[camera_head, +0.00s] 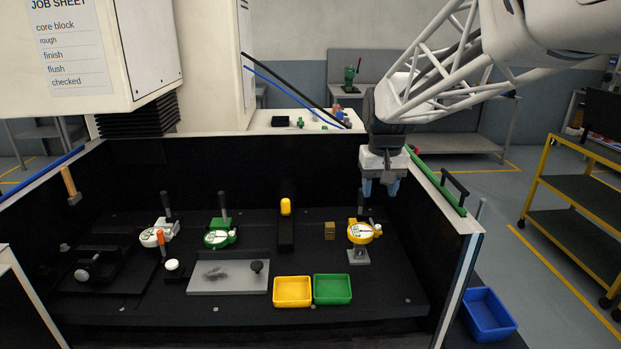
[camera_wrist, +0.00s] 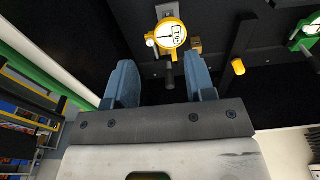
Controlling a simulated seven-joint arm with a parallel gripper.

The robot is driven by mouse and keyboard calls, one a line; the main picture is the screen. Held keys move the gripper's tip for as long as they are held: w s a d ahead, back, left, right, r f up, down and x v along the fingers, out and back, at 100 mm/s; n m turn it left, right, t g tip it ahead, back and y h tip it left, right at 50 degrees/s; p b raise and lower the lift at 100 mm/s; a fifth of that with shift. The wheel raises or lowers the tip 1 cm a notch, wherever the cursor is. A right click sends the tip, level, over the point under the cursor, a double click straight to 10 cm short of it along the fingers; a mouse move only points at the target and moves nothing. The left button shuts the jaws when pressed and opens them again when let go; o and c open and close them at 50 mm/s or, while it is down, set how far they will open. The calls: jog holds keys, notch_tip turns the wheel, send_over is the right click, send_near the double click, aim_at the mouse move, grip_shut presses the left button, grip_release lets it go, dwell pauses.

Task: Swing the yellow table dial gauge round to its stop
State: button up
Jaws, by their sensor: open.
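The yellow dial gauge (camera_head: 360,233) stands on a grey base (camera_head: 358,257) at the right of the black table, with a dark upright handle behind its face. My gripper (camera_head: 380,187) hangs above and slightly behind it to the right, apart from it, fingers pointing down. In the wrist view the yellow dial gauge (camera_wrist: 171,34) shows beyond the fingers, its white face visible and its dark handle pointing towards my gripper (camera_wrist: 162,85). The blue fingers are spread with nothing between them. The gauge's stop cannot be made out.
A copper-coloured block (camera_head: 330,230) stands just left of the gauge. A green gauge (camera_head: 218,238) and white gauge (camera_head: 157,235) stand further left. Yellow (camera_head: 293,304) and green (camera_head: 332,302) trays lie in front. The enclosure's right wall carries a green rail (camera_head: 437,184).

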jog(key=g, duration=0.1)
send_near(361, 205)
jog(key=shift+w+d, duration=0.15)
jog(key=shift+w, duration=0.45)
jog(key=shift+f, duration=3.85)
grip_shut()
